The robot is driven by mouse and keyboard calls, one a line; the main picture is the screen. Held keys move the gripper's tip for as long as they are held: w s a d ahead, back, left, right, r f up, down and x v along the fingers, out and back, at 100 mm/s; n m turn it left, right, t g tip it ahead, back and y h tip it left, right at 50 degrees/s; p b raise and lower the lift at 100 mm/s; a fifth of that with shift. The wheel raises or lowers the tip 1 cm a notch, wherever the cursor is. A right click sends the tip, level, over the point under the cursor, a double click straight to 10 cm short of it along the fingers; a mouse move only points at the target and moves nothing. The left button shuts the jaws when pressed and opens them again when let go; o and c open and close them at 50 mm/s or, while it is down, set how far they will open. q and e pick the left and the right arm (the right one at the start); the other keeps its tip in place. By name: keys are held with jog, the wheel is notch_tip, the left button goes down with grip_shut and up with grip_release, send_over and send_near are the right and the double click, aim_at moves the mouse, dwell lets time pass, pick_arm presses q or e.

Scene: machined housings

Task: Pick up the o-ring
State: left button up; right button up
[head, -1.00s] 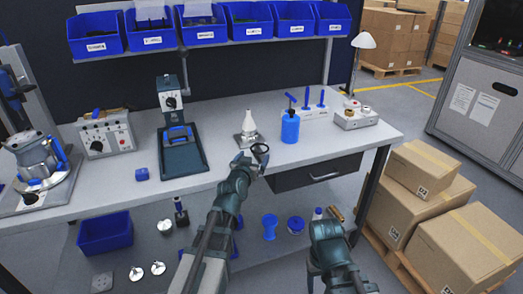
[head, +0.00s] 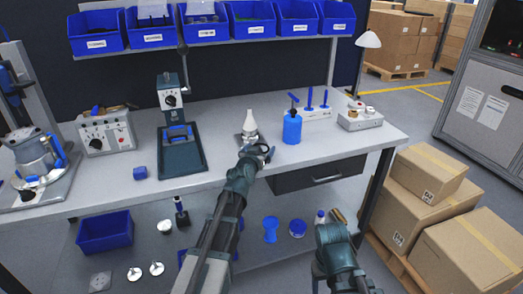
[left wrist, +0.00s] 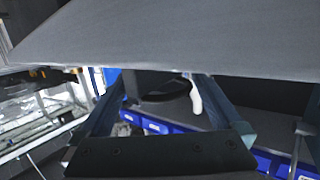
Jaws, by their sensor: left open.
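The black o-ring (head: 267,151) is small and partly hidden in the head view, at the front of the workbench beside the white cone (head: 249,124) on its metal base. In the left wrist view, the dark ring (left wrist: 165,92) shows between the fingers, with the white cone (left wrist: 196,98) close to it. My left gripper (head: 261,153) is open at the ring; its two fingers are spread wide in the left wrist view (left wrist: 168,100). I cannot tell whether a finger touches the ring. My right arm shows at the lower right; its gripper is not visible.
A dark press (head: 181,150) and a small blue block (head: 140,173) are to the left. Blue bins (head: 249,31) hang above. A drawer (head: 315,175) sits under the bench's front edge.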

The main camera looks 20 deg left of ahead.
pick_arm(q)
jog(key=c, duration=1.1)
jog(key=shift+r, duration=0.1)
pick_arm(e)
jog(key=shift+r, duration=0.1)
